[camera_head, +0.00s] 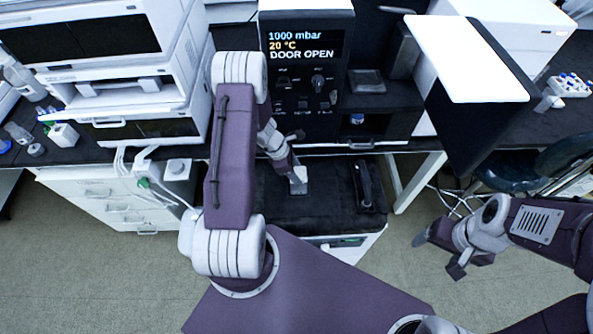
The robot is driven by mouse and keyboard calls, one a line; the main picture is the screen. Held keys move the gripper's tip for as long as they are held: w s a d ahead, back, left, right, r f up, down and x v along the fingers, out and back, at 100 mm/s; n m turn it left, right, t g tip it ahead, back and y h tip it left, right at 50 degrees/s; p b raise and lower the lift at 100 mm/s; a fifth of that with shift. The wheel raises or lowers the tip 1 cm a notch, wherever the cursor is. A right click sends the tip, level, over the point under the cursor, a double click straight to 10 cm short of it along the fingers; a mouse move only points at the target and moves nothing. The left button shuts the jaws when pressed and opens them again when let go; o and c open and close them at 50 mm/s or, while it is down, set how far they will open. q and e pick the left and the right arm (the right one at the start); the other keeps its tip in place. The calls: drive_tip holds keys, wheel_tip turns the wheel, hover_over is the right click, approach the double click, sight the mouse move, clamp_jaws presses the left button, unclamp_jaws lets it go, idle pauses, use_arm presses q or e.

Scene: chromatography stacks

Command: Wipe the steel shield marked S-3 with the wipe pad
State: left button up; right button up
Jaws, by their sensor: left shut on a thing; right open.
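My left gripper (296,178) hangs over a dark surface below the instrument's front, shut on a small grey thing. It may be the wipe pad, but it is too small and partly covered to be sure. My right gripper (452,262) is open and empty over the floor at the right, clear of the bench. No S-3 mark can be read in this view, so I cannot tell where the steel shield is.
The black instrument (306,60) displays "1000 mbar, 20 °C, DOOR OPEN". A grey square plate (367,81) lies at its right. A large panel with a white top (468,58) juts forward there. White stacked units (120,70) stand at the left.

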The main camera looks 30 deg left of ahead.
use_arm(q)
drive_tip(key=shift+w+a+r+p, duration=0.1)
drive_tip(key=shift+w+r+p, duration=0.1)
drive_tip(key=shift+r, duration=0.3)
drive_tip(key=shift+w+a+r+p, duration=0.1)
drive_tip(key=shift+r+p, duration=0.1)
drive_tip(key=shift+r, duration=0.3)
drive_tip(key=shift+s+r+p, duration=0.1)
drive_tip(key=shift+r+p, duration=0.25)
drive_tip(key=shift+s+d+r+p, duration=0.15)
drive_tip(key=shift+r+p, duration=0.2)
drive_tip(key=shift+r, duration=0.15)
drive_tip(key=shift+s+d+r+p, duration=0.1)
drive_tip(key=shift+s+r+p, duration=0.05)
drive_tip(key=shift+r+p, duration=0.3)
drive_tip(key=shift+r, duration=0.4)
wheel_tip(320, 180, up, 2)
drive_tip(key=shift+w+a+p, duration=0.1)
drive_tip(key=shift+w+p, duration=0.05)
drive_tip(key=shift+p, duration=1.1)
drive_tip(key=shift+r+p, duration=0.35)
drive_tip(key=shift+r, duration=0.05)
drive_tip(key=shift+f, duration=0.1)
